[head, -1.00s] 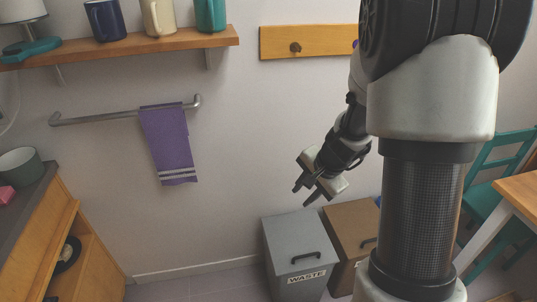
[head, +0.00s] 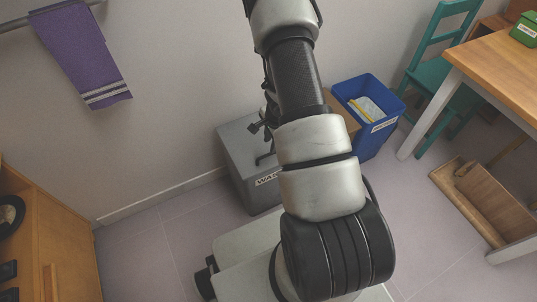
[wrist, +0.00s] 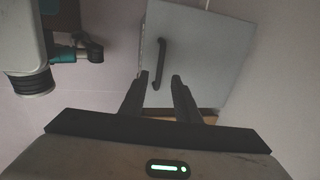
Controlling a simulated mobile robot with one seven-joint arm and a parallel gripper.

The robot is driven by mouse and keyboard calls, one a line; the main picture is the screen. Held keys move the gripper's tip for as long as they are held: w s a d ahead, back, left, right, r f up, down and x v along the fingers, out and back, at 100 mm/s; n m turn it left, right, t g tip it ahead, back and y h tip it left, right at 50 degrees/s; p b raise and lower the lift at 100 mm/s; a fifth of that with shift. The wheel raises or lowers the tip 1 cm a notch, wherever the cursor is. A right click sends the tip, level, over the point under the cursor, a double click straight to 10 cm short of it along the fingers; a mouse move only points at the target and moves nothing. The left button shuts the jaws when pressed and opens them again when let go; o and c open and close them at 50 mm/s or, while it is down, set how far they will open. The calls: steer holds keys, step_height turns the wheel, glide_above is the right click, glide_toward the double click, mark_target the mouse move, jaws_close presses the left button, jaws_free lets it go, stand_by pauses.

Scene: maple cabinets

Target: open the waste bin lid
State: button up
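The grey waste bin (head: 236,148) stands on the floor against the wall, its lid shut. Its label is partly hidden behind my arm. In the wrist view the grey lid (wrist: 205,55) fills the middle, with a dark bar handle (wrist: 161,58) on it. My gripper (wrist: 160,77) is open, and the handle shows between its two fingertips in that view. I cannot tell how far the fingers are from the lid. In the head view my gripper is at the lid, largely hidden by my arm.
A blue bin (head: 370,112) with things inside stands to the right of the waste bin; a brown bin between them is mostly hidden. A teal chair (head: 440,75) and wooden table (head: 500,58) are at right. A wooden cabinet (head: 50,240) is at left, with clear floor beside it.

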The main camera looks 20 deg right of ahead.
steer(key=f, duration=0.2)
steer(key=w+f+b, duration=0.1)
steer(key=f, duration=0.5)
steer(key=shift+w+a+b, duration=0.1)
steer(key=shift+w+b, duration=0.2)
steer(key=shift+b, duration=0.1)
jaws_close()
